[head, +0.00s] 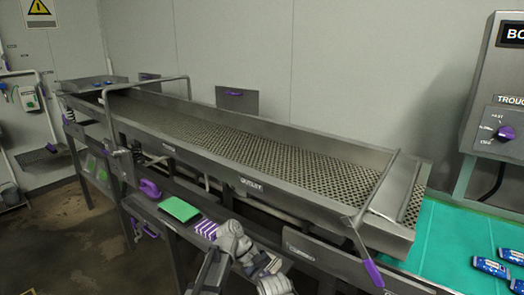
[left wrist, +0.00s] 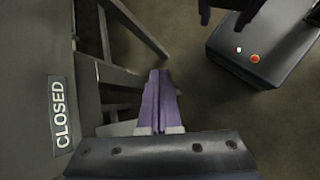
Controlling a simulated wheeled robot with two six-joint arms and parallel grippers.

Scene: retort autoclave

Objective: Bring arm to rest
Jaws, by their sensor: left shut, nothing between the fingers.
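My left gripper (left wrist: 158,74) shows in the left wrist view as two purple fingers pressed together, with nothing between them. They point away over the dark floor, beside a grey metal frame. In the head view, grey jointed links of my own arm show at the bottom centre, in front of the trough's lower shelf; I cannot make out the fingers there. My right gripper is not seen in either view.
A long metal trough (head: 215,150) crosses the head view, with a purple-ended lever (head: 372,272) at its near end. A shelf below holds a green pad (head: 180,208). Blue packs (head: 490,267) lie on a green belt (head: 445,235). A CLOSED sign (left wrist: 61,115) is at left in the wrist view.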

